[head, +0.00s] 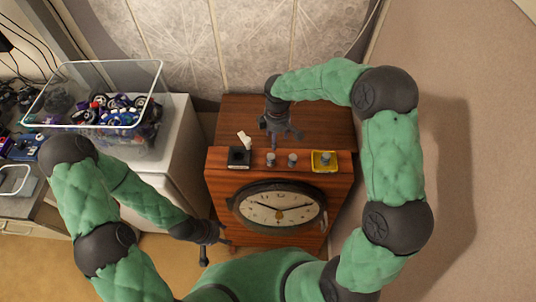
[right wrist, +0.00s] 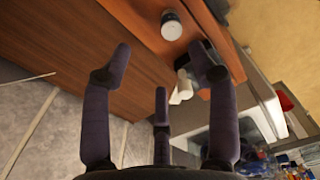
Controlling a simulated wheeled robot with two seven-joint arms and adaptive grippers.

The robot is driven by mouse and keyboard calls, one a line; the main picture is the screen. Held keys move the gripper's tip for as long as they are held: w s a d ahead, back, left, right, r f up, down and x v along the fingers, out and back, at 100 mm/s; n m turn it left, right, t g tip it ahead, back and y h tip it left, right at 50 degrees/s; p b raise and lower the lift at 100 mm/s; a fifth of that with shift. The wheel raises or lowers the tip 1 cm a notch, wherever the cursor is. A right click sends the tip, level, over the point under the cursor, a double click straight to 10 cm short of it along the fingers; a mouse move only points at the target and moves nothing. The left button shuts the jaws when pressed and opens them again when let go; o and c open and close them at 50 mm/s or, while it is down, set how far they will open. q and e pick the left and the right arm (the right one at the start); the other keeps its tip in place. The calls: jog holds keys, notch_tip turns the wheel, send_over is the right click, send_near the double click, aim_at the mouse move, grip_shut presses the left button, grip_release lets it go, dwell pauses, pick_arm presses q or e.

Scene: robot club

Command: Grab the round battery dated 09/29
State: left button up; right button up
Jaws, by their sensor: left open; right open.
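Two small grey round cylinders, the left one (head: 271,159) and the right one (head: 292,159), stand on the front ledge of the wooden cabinet (head: 235,115) in the head view. They look like round batteries; no date is legible. One round, light-topped cylinder (right wrist: 172,26) shows in the right wrist view, beyond my fingertips; I cannot tell which one it is. My right gripper (head: 281,137) is open and empty above the cabinet top, just behind the cylinders. It also shows in the right wrist view (right wrist: 163,75). My left gripper (head: 217,245) is open, low beside the cabinet's left side.
A black square item (head: 239,158), a small white object (head: 245,140) and a yellow square tray (head: 324,168) share the ledge. A clock (head: 280,207) is on the cabinet front. A clear bin (head: 90,126) of parts stands left. The cabinet top behind the ledge is mostly clear.

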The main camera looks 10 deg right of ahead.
jog(key=a+n, duration=0.2)
jog(key=n, duration=0.2)
send_over(271, 156)
jog(key=f, duration=0.5)
jog(key=shift+w+a+f, duration=0.25)
jog(key=shift+f, duration=0.05)
jog(key=shift+s+d+f+b, duration=0.1)
jog(key=shift+f+b, duration=0.05)
jog(key=shift+f, duration=1.2)
jog(key=shift+s+d+f+b, duration=0.1)
jog(key=shift+f+b, duration=0.05)
jog(key=shift+f, duration=1.2)
grip_shut()
